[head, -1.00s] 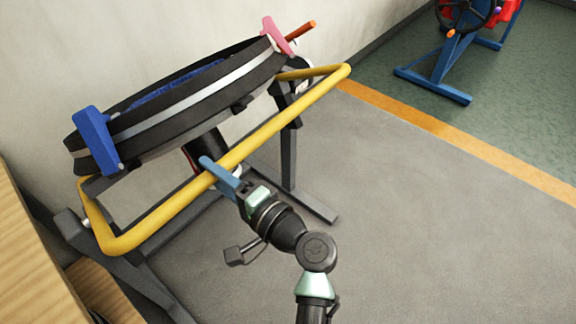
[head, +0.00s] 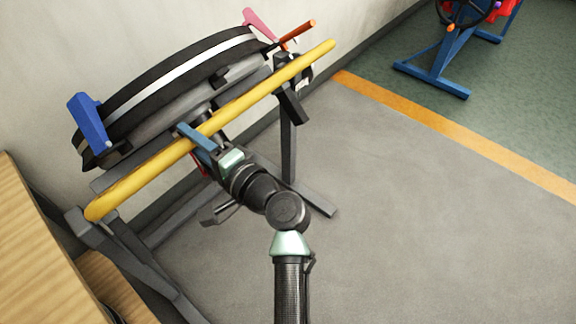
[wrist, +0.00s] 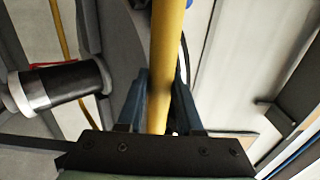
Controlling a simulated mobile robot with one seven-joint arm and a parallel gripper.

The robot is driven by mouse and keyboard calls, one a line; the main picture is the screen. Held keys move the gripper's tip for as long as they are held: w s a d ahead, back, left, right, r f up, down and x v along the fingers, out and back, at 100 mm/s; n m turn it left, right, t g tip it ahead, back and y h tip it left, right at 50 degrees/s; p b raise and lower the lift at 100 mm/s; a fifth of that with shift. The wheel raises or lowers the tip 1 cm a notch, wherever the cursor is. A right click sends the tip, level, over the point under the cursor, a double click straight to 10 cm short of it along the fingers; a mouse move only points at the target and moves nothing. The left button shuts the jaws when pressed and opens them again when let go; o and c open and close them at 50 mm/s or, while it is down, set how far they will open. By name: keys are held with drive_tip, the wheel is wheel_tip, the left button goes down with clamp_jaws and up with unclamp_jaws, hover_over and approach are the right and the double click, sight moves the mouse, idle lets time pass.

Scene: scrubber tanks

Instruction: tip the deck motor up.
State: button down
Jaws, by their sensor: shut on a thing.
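The deck (head: 170,90) is a round black body with a pale band, tilted on a dark stand, its underside partly turned towards me. A yellow bar (head: 265,94) runs across its near side. My gripper (head: 196,138) is shut on the yellow bar near its middle. In the wrist view the bar (wrist: 166,60) passes between the two blue fingers (wrist: 160,100). A black and silver cylinder (wrist: 60,88), which looks like the motor, shows left of the bar in the wrist view. In the head view it is mostly hidden behind the bar and gripper.
A blue clamp (head: 88,118) and a pink one (head: 260,24) sit on the deck's rim. An orange handle (head: 300,33) sticks out at right. A wooden surface (head: 35,245) is at lower left. The grey floor (head: 420,210) at right is clear. A blue stand (head: 440,75) is farther back.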

drive_tip(key=w+a+r, duration=0.1)
drive_tip(key=w+a+r+p, duration=0.1)
drive_tip(key=a+r, duration=0.1)
drive_tip(key=shift+d, duration=0.1)
drive_tip(key=w+a+r, duration=0.2)
drive_tip(key=a, duration=0.1)
drive_tip(key=w+a+r, duration=0.1)
drive_tip(key=a, duration=0.1)
drive_tip(key=shift+w, duration=0.35)
drive_tip(key=shift+w+a+r, duration=0.1)
drive_tip(key=shift+w+a, duration=0.05)
drive_tip(key=r+b+x, duration=0.1)
drive_tip(key=b+x, duration=0.1)
drive_tip(key=x, duration=0.5)
drive_tip(key=shift+r, duration=0.35)
